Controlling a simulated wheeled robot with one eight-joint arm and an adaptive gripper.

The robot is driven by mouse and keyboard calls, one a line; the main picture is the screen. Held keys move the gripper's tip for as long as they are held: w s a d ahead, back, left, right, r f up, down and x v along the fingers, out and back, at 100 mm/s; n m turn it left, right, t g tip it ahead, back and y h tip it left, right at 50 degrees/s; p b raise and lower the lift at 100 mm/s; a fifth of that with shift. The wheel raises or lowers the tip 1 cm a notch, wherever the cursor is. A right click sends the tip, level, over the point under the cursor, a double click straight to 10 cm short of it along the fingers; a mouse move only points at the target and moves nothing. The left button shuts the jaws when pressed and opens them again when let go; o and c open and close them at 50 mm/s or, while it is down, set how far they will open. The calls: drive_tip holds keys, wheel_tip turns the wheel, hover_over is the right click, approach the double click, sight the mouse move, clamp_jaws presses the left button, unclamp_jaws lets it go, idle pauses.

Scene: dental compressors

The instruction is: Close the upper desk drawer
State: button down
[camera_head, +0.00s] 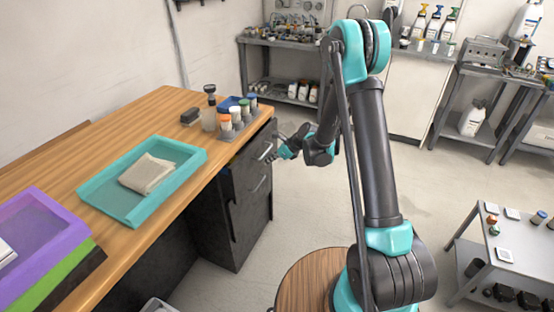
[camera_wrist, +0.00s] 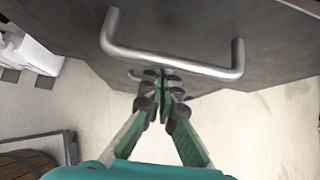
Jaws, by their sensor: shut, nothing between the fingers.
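The wooden desk (camera_head: 130,110) has a dark drawer cabinet (camera_head: 243,205) under its right end. The upper drawer's silver handle (camera_head: 267,151) is close to my gripper (camera_head: 279,155) in the head view. In the wrist view the upper drawer's dark front (camera_wrist: 205,38) fills the top, with the curved handle (camera_wrist: 175,62) across it. My gripper's fingertips (camera_wrist: 163,78) are shut and empty, just by the middle of the handle bar; I cannot tell whether they touch it. A lower handle (camera_head: 259,184) is below. How far the upper drawer stands out is unclear.
On the desk are a teal tray (camera_head: 103,205) with a folded cloth, a purple tray (camera_head: 75,235), and a rack with several bottles (camera_head: 243,128). A round wooden stool (camera_head: 305,280) stands by my arm. Open floor (camera_head: 285,215) lies right of the cabinet.

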sight(258, 152)
drive_tip(key=shift+w+a, duration=0.35)
drive_tip(key=shift+a, duration=0.55)
drive_tip(key=a, duration=0.1)
drive_tip(key=w+a, duration=0.1)
drive_tip(key=a, duration=0.2)
drive_tip(key=shift+w+a, duration=0.1)
drive_tip(key=shift+w, duration=0.15)
drive_tip(key=shift+w+a, duration=0.15)
drive_tip(key=shift+a, duration=0.05)
drive_tip(key=shift+r, duration=0.1)
